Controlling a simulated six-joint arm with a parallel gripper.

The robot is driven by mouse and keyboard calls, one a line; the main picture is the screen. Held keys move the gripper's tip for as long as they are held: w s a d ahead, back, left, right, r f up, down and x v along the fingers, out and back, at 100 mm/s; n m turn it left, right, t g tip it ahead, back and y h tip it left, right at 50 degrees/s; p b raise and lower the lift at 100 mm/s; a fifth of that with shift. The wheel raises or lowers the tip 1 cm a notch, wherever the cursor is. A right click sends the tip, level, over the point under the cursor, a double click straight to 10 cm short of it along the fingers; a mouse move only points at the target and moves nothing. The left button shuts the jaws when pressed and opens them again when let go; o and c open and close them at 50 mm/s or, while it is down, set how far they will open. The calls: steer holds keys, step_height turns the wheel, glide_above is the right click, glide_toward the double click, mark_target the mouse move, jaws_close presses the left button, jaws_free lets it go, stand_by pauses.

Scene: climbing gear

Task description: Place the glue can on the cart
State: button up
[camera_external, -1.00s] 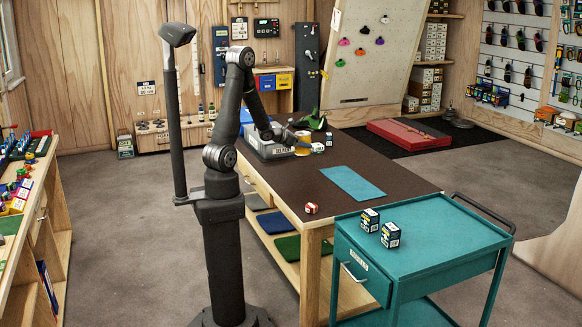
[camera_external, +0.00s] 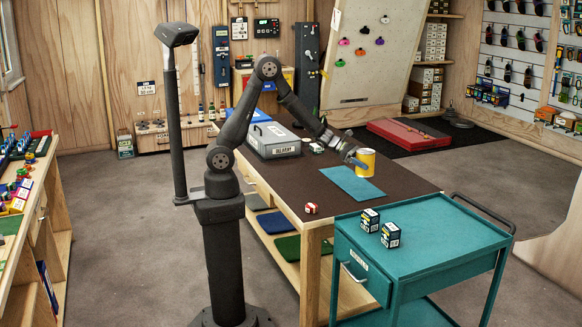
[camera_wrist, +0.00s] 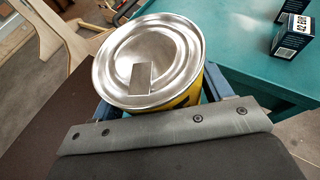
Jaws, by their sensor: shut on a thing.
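The glue can (camera_external: 365,163) is yellow with a silver lid. It is upright at the far right part of the brown table, at the end of my arm. In the wrist view the glue can (camera_wrist: 150,58) fills the space between the blue fingers. My gripper (camera_external: 357,161) is shut on it. I cannot tell whether the can's base is off the table. The teal cart (camera_external: 440,235) stands in front of the table at the right, and its top also shows in the wrist view (camera_wrist: 240,45).
Two small dark boxes, one (camera_external: 370,220) beside the other (camera_external: 390,235), stand on the cart's left part; its right part is clear. A blue mat (camera_external: 350,185) lies on the table near the can.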

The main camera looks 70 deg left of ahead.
steer(key=s+d+m+g+h, duration=0.1)
steer(key=s+d+m+g, duration=0.1)
steer(key=d, duration=0.7)
steer(key=s+d+r+m+g, duration=0.1)
steer(key=s+d, duration=0.4)
steer(key=d, duration=0.5)
steer(key=s+d+m+g+h, duration=0.1)
steer(key=s+d+m+g, duration=0.2)
steer(key=d, duration=0.6)
steer(key=shift+s+d+r+h, duration=0.2)
steer(key=shift+s+h, duration=0.1)
steer(key=shift+s, duration=0.3)
steer(key=w+a+f, duration=0.1)
steer(key=w+f, duration=0.1)
steer(key=w, duration=0.1)
steer(key=w+a+f, duration=0.1)
steer(key=w+f, duration=0.1)
steer(key=w, duration=0.2)
steer(key=w+a+f, duration=0.1)
steer(key=w+f, duration=0.2)
steer(key=shift+w+a, duration=0.35)
steer(key=shift+f, duration=1.9)
steer(key=shift+f, duration=0.1)
steer(key=o, duration=1.3)
steer(key=shift+o, duration=0.2)
